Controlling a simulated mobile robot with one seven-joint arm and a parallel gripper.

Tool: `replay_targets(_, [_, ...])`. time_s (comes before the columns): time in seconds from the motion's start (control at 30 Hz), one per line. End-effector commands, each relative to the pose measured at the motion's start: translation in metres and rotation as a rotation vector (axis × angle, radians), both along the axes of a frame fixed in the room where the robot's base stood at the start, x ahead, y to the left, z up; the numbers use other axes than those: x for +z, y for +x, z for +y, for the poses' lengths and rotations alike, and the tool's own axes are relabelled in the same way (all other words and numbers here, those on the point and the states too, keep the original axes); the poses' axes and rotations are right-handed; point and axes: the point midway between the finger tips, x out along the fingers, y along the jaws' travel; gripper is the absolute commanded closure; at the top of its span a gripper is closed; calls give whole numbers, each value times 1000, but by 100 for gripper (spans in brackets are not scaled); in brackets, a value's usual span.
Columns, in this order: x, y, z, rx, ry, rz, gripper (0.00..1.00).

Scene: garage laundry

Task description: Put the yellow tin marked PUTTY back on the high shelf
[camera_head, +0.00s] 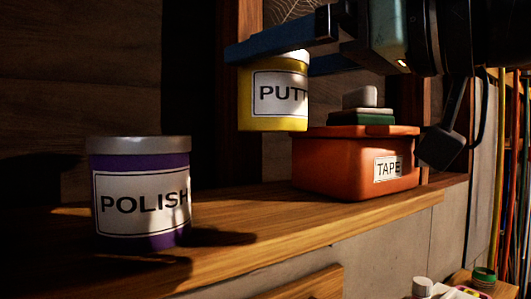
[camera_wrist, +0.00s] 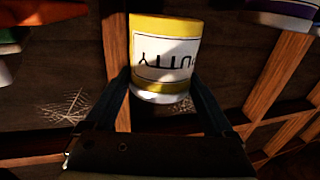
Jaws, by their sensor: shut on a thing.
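The yellow tin marked PUTTY (camera_head: 272,92) hangs in the air above the wooden high shelf (camera_head: 235,262), behind and right of the purple POLISH tin (camera_head: 141,195) and left of the orange TAPE box (camera_head: 345,162). It is roughly upright. My gripper (camera_head: 265,45) comes in from the upper right and is shut around the tin's top part. In the wrist view the tin (camera_wrist: 165,60) sits between the two dark fingers of my gripper (camera_wrist: 160,95), with its label upside down.
A stack of small items (camera_head: 360,105) lies on the TAPE box lid. A dark hanging tool (camera_head: 443,135) is right of the box. An upright wooden post (camera_head: 249,20) stands behind the tin. Bare shelf shows between the POLISH tin and the box.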

Motion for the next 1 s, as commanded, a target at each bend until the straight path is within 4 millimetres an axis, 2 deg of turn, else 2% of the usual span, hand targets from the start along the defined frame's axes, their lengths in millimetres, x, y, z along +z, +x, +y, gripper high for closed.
replay_targets(0.2, [-28,0,-1,-1,3,-1,82])
replay_targets(0.37, [-37,0,-1,-2,3,-1,82])
replay_targets(0.67, [-70,0,-1,-2,4,0,82])
replay_targets(1.0, [-76,0,-1,-1,2,-3,82])
